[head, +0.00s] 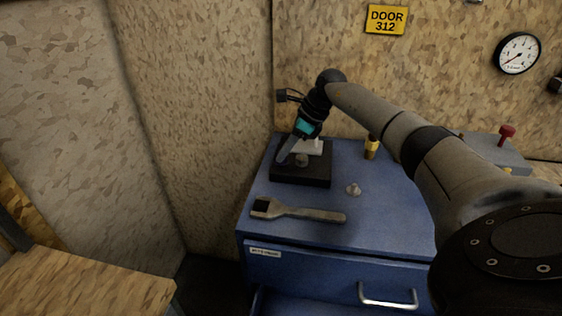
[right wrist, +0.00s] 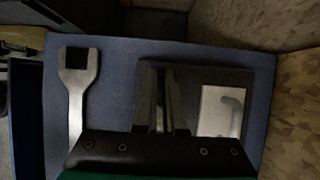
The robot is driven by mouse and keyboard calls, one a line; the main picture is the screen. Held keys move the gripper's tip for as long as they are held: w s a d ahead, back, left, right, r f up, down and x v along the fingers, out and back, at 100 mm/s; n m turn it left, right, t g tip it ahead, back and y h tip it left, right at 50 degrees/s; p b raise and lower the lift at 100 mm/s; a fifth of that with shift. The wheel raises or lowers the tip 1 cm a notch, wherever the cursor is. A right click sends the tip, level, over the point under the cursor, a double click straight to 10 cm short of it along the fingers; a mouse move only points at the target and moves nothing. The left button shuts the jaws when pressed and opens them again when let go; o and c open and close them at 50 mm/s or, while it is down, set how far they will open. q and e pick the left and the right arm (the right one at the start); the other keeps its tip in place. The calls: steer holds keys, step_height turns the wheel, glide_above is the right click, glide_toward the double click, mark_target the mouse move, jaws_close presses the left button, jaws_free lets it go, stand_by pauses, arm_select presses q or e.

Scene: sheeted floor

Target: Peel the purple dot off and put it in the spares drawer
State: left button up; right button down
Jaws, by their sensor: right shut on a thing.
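I cannot make out the purple dot in either view. My right gripper (head: 282,158) reaches down to the black block (head: 318,176) on the blue cabinet. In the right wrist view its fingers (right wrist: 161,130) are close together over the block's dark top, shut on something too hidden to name. A pale plate (right wrist: 220,111) with a grey curved piece lies on the block beside the fingers. The blue cabinet has a drawer front (head: 315,268) with a small label I cannot read surely and a metal handle. My left gripper is not in view.
An open-ended wrench (head: 300,212) lies on the cabinet top in front of the block. A small metal knob-like piece (head: 353,189) and a yellow-and-black item (head: 371,148) stand to the right. A grey box with a red knob (head: 506,134) is further right. A wooden surface (head: 85,285) is at lower left.

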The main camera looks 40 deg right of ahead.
steer(key=shift+r+p, duration=1.4)
steer(key=shift+r, duration=0.4)
steer(key=shift+r, duration=0.1)
steer(key=shift+r+p, duration=1.65)
steer(key=shift+r, duration=0.3)
steer(key=s+a+n+g+y+b, duration=0.1)
steer(key=s+a+n+g, duration=0.15)
steer(key=a+n, duration=0.5)
steer(key=s+a+n+g+y+b, duration=0.1)
steer(key=a+n+g, duration=0.3)
steer(key=a, duration=0.7)
steer(key=s+a+n+g+h, duration=0.2)
steer(key=s+a+n, duration=0.2)
steer(key=s+n, duration=0.2)
steer(key=s+a+n+g+h+b, duration=0.1)
steer(key=s+a+n, duration=0.4)
steer(key=n, duration=0.5)
steer(key=s+g+h, duration=0.1)
steer(key=s+h, duration=0.1)
steer(key=shift+a+r+n+h, duration=0.15)
steer(key=shift+n+h, duration=0.15)
steer(key=shift+n, duration=0.05)
